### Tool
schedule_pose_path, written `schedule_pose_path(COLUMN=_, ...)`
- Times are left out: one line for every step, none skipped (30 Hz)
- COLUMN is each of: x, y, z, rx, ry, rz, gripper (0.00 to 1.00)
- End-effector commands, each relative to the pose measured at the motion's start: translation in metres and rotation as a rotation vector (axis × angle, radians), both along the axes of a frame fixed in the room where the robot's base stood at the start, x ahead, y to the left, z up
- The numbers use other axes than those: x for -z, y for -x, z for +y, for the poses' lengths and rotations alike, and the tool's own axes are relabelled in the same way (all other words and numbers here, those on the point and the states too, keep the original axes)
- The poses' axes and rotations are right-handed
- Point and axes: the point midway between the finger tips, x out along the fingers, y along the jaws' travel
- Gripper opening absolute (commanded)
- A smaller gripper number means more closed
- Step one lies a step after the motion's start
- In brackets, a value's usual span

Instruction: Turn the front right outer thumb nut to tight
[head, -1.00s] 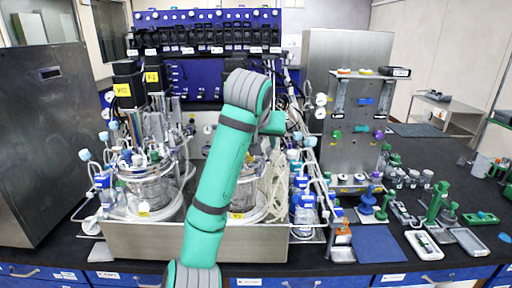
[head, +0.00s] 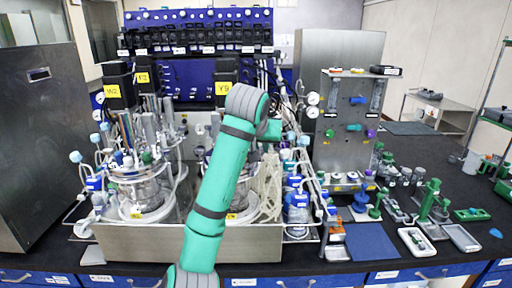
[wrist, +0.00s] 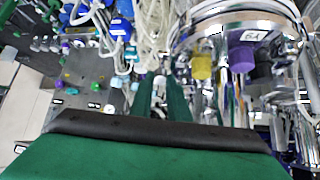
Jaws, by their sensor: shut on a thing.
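The right bioreactor (head: 207,160) stands behind my arm in the head view, and the arm hides most of it. Its glass vessel with a shiny metal rim (wrist: 235,12) shows at the upper right of the wrist view. My gripper (wrist: 161,92) has its two green fingers close together beside the vessel, shut on a small pale, silvery piece that looks like the thumb nut. The fingers cover most of it, so its turn position cannot be read. In the head view my gripper is hidden behind my arm.
A yellow cap (wrist: 202,66) and a purple cap (wrist: 242,57) hang near the rim. Pale tubing (head: 268,185) and blue-capped bottles (head: 297,205) crowd the right side. The left bioreactor (head: 140,190) shares the steel tray (head: 150,243). A steel panel (head: 345,150) stands further right.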

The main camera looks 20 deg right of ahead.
Motion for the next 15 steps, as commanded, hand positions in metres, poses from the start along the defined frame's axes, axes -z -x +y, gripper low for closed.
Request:
schedule_pose_path(x=-0.001, y=-0.0032, z=0.0063, rx=-0.01, ry=0.001, rz=-0.002, gripper=0.0)
schedule_pose_path(x=-0.0009, y=-0.0032, z=0.0059, rx=-0.002, ry=0.001, rz=-0.001, gripper=0.0)
schedule_pose_path(x=-0.0008, y=-0.0034, z=0.0055, rx=0.015, ry=0.001, rz=0.0, gripper=0.0)
schedule_pose_path(x=-0.0008, y=-0.0035, z=0.0055, rx=0.03, ry=0.001, rz=0.0, gripper=0.0)
schedule_pose_path(x=-0.001, y=-0.0037, z=0.0055, rx=0.047, ry=0.001, rz=0.0, gripper=0.0)
schedule_pose_path(x=-0.0008, y=-0.0038, z=0.0054, rx=0.069, ry=0.001, rz=0.001, gripper=0.0)
schedule_pose_path(x=-0.0008, y=-0.004, z=0.0054, rx=0.084, ry=0.001, rz=0.0, gripper=0.0)
schedule_pose_path(x=-0.0008, y=-0.0042, z=0.0056, rx=0.097, ry=0.001, rz=0.0, gripper=0.0)
schedule_pose_path(x=-0.001, y=-0.0043, z=0.0058, rx=0.11, ry=0.001, rz=-0.001, gripper=0.0)
schedule_pose_path(x=-0.0011, y=-0.0043, z=0.0059, rx=0.117, ry=0.002, rz=-0.001, gripper=0.0)
schedule_pose_path(x=-0.0012, y=-0.0043, z=0.0062, rx=0.121, ry=0.002, rz=-0.001, gripper=0.0)
schedule_pose_path(x=-0.0013, y=-0.0043, z=0.0067, rx=0.123, ry=0.002, rz=-0.003, gripper=0.0)
schedule_pose_path(x=-0.0013, y=-0.0044, z=0.0072, rx=0.123, ry=0.002, rz=-0.003, gripper=0.0)
schedule_pose_path(x=-0.0013, y=-0.0045, z=0.0078, rx=0.122, ry=0.001, rz=-0.003, gripper=0.0)
schedule_pose_path(x=-0.0014, y=-0.0046, z=0.0088, rx=0.122, ry=0.002, rz=-0.003, gripper=0.0)
